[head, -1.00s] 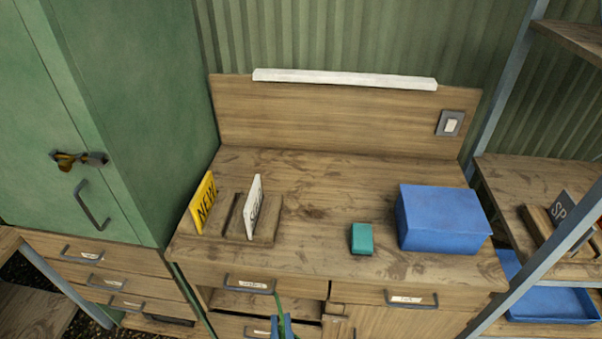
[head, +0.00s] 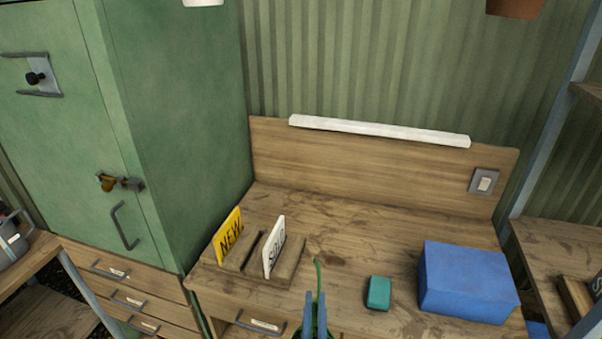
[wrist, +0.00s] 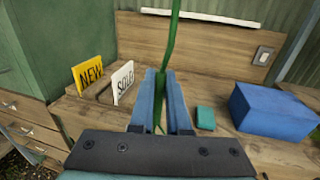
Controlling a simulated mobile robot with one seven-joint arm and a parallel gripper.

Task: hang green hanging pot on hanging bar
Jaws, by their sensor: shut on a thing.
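My gripper (head: 315,302) is at the bottom of the head view, in front of the workbench. It is shut on a thin green hanger, the part of the green hanging pot (head: 319,274) that rises above the fingers. In the wrist view the green strip (wrist: 171,40) runs up from between the blue fingers (wrist: 162,78) and leaves at the top edge. A little green shows around the fingers low in the head view; the rest of the pot is mostly hidden. The hanging bar is not in view.
A white pot (head: 203,2) and a terracotta pot (head: 515,8) show only their bottoms at the top edge. The bench holds NEW and SOLD signs (head: 274,247), a teal block (head: 378,293) and a blue box (head: 467,283). A green cabinet (head: 185,130) stands left.

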